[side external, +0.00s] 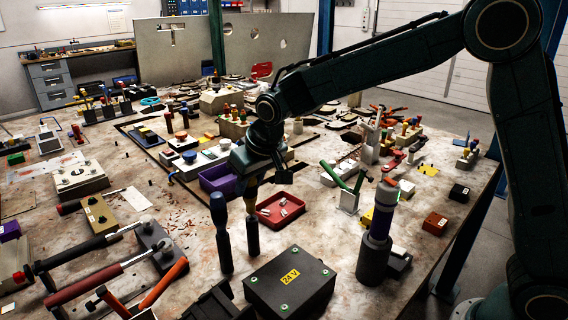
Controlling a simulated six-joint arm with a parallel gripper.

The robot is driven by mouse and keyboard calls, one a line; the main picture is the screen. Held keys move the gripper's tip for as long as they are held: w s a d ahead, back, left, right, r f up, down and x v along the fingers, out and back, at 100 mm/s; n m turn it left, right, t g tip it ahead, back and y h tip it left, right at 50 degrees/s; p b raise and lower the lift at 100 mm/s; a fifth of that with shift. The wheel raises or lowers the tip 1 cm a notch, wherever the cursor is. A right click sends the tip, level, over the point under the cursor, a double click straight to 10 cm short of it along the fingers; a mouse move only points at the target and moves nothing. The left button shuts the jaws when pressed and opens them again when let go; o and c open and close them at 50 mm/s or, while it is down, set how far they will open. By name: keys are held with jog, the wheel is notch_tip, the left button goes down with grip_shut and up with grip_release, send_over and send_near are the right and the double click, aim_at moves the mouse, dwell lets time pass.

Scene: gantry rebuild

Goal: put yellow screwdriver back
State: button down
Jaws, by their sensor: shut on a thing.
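My gripper (262,177) points down above the middle of the table and is shut on the yellow screwdriver (251,194). Only a small, shaded yellow-brown part of the screwdriver shows below the jaws. It is upright, directly above a dark cylindrical holder (253,237). I cannot tell how far its lower end sits inside the holder. A blue-handled screwdriver (219,212) stands upright in a similar dark holder (225,253) just to the left.
A red tray (268,219) with small pale pieces lies close on the right. A purple bin (212,181) is behind. A black box with a yellow label (270,290) stands in front. The table is crowded.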

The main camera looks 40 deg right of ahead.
jog(key=shift+f, duration=0.8)
dwell(0.7)
jog(key=c, duration=1)
grip_release()
jog(key=shift+r, duration=0.1)
jog(key=shift+v, duration=6.8)
jog(key=shift+s+d, duration=0.1)
jog(key=shift+s, duration=0.1)
